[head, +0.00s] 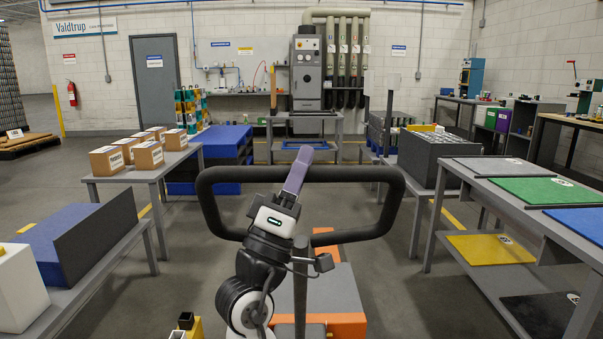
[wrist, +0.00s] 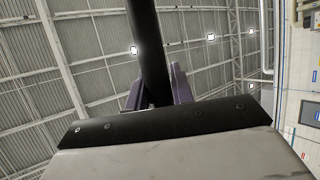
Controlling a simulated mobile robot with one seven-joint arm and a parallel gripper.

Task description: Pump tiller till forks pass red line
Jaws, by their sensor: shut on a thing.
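The tiller (head: 348,174) is a black loop handle on a dark upright post in the middle of the head view. My gripper (head: 302,160) has purple fingers and is shut on the top bar of the loop, near its middle. In the wrist view the black tiller bar (wrist: 147,40) runs between the two purple fingers of my gripper (wrist: 158,88). Below the handle is an orange and grey truck body (head: 335,290), partly hidden by my arm. I cannot make out the forks or a red line.
A table with cardboard boxes (head: 150,154) stands on the left, with a blue and dark block (head: 75,235) nearer. On the right is a grey table (head: 490,190) with coloured mats. A grey machine (head: 306,75) stands at the back. Floor is clear on both sides of the tiller.

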